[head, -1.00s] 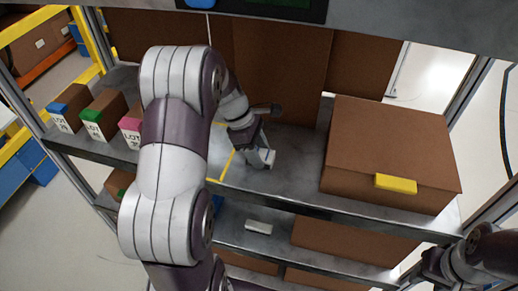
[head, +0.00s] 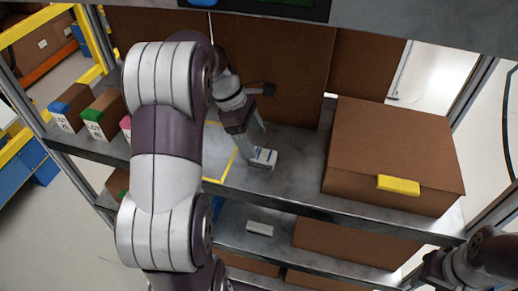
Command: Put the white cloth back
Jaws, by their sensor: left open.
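My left gripper (head: 257,142) is open, pointing down just above the shelf top, right of a yellow outline (head: 229,168). A small white piece with dark blue marks (head: 264,158) shows at its fingertips; I cannot tell whether this is cloth or part of a finger. Inside the outline, a pale grey-white patch (head: 219,150) shows beside my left arm. It may be the white cloth lying flat, but my arm hides most of it. My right gripper (head: 437,267) is at the lower right, dark and partly cut off; its fingers cannot be made out.
A large brown box (head: 390,145) with a yellow tab (head: 398,185) stands on the right of the shelf (head: 300,190). Small lot boxes (head: 102,112) stand at the left. Tall cardboard panels (head: 280,65) close the back. A small white block (head: 260,229) lies on the lower shelf.

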